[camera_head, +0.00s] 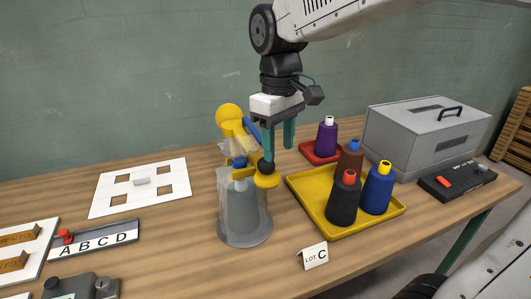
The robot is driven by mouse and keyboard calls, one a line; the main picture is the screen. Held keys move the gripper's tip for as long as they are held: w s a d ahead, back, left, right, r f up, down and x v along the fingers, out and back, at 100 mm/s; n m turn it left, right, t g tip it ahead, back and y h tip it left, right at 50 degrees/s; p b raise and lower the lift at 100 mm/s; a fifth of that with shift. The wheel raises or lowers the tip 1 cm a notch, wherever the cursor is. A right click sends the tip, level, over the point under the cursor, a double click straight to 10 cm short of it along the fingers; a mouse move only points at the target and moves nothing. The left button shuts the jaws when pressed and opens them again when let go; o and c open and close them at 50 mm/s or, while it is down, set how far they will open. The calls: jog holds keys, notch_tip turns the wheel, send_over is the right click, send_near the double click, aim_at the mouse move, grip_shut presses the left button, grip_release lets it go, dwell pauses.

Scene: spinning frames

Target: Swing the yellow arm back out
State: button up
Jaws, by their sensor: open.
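The yellow arm (240,128) has a round yellow head at its top and a yellow disc (268,181) low on its right side. A black ball knob (265,167) sits just above the disc. The arm stands over a grey cone (242,213), inside or behind a clear guard. My gripper (279,150) hangs from above with its two teal fingers apart. Its left finger comes down right at the black knob; I cannot tell whether they touch. The right finger is clear of the knob. Part of the yellow arm's far side is hidden.
A yellow tray (300,186) to the right holds several cones, and a red tray (312,156) behind holds a purple cone (326,138). A grey toolbox (425,135) stands further right. A white board (118,200) and an ABCD slider (95,241) lie left. A LOT C card (314,256) stands in front.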

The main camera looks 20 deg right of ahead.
jog(key=w, duration=0.1)
jog(key=w+r+n, duration=0.1)
jog(key=w, duration=0.1)
jog(key=w+a+r+n, duration=0.1)
jog(key=shift+w+a+r, duration=0.1)
jog(key=shift+w+r, duration=0.1)
jog(key=shift+w, duration=0.05)
jog(key=shift+s+r+n, duration=0.1)
jog(key=shift+n, duration=0.4)
notch_tip(320, 180, down, 8)
jog(key=shift+r, duration=0.1)
grip_shut()
